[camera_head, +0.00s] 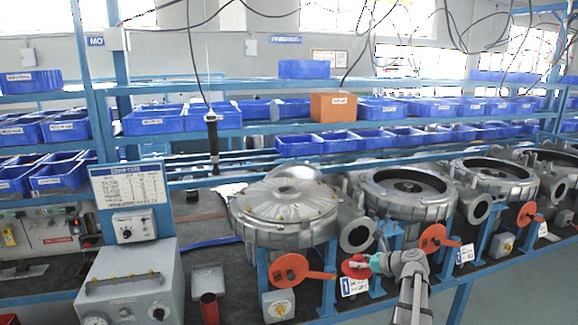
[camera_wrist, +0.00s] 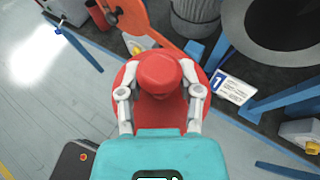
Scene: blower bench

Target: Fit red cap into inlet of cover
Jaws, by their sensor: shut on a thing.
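The red cap (camera_head: 352,267) is held at the tip of my gripper (camera_head: 368,262), in front of the blower bench. In the wrist view the cap (camera_wrist: 158,76) has a wide disc and a raised round knob, and the two fingers of my gripper (camera_wrist: 160,95) close on the knob from both sides. The silver round cover (camera_head: 285,205) sits on the leftmost blower. A round port (camera_head: 357,236) opens beside it, just above the cap in the head view. A large dark round opening (camera_wrist: 285,22) shows at the upper right of the wrist view, apart from the cap.
An orange-red disc with a lever (camera_head: 291,270) is at the left, and another (camera_head: 433,238) at the right. A white tag marked 1 (camera_head: 354,286) hangs by the cap. Blue bench legs (camera_head: 330,280) stand close. A grey control box (camera_head: 135,285) stands left. Open floor lies in front.

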